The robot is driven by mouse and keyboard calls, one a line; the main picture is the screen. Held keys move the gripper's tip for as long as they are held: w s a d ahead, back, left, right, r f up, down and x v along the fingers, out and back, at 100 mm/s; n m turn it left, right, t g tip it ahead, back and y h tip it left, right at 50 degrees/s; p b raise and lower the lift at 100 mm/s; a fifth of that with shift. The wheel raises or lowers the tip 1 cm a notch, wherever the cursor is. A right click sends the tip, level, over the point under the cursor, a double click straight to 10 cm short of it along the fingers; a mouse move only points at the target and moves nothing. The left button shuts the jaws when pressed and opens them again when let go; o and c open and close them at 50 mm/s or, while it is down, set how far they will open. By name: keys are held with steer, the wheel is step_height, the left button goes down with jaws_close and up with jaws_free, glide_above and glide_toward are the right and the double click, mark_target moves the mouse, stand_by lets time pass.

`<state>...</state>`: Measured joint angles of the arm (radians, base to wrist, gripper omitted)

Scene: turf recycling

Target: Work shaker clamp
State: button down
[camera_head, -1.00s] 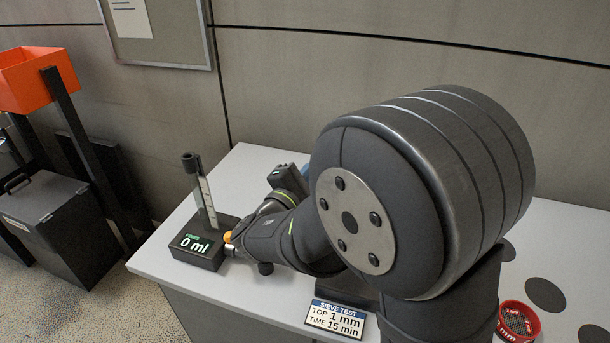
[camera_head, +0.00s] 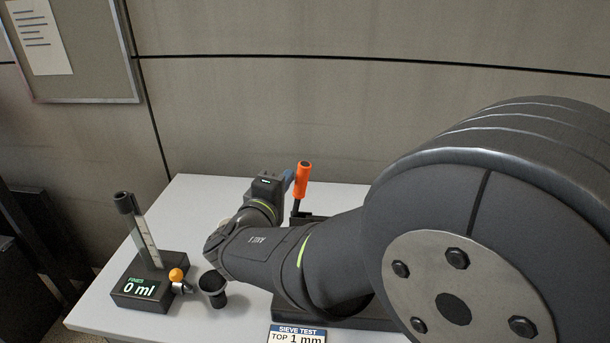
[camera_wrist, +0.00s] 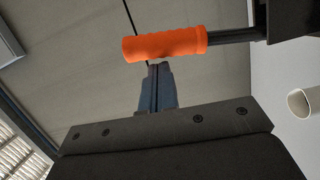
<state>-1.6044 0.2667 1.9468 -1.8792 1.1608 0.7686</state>
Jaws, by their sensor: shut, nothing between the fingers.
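The clamp lever has an orange grip (camera_head: 302,180) on a dark rod, standing nearly upright at the back of the dark shaker base (camera_head: 345,318). My arm hides much of that base. In the wrist view the orange grip (camera_wrist: 165,44) lies across the picture just beyond the blue fingertips of my gripper (camera_wrist: 155,68). The fingers are shut together and empty. In the head view my gripper (camera_head: 288,180) is just left of the orange grip. Whether they touch, I cannot tell.
A fines gauge (camera_head: 150,285) reading 0 ml stands on the table's left, with an orange-knobbed valve (camera_head: 178,277) and a black cup (camera_head: 213,290) beside it. A sieve test sign (camera_head: 297,334) is at the front. The back left tabletop is clear.

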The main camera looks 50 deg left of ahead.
steer(key=shift+w+d, duration=0.1)
stand_by(0.6)
steer(key=s+d+r, duration=0.1)
steer(key=s+d, duration=0.1)
steer(key=s, duration=0.9)
steer(key=shift+s+d, duration=0.2)
steer(key=w+a+f, duration=0.1)
steer(key=w+a, duration=0.1)
steer(key=w, duration=0.9)
steer(key=shift+w+a, duration=0.2)
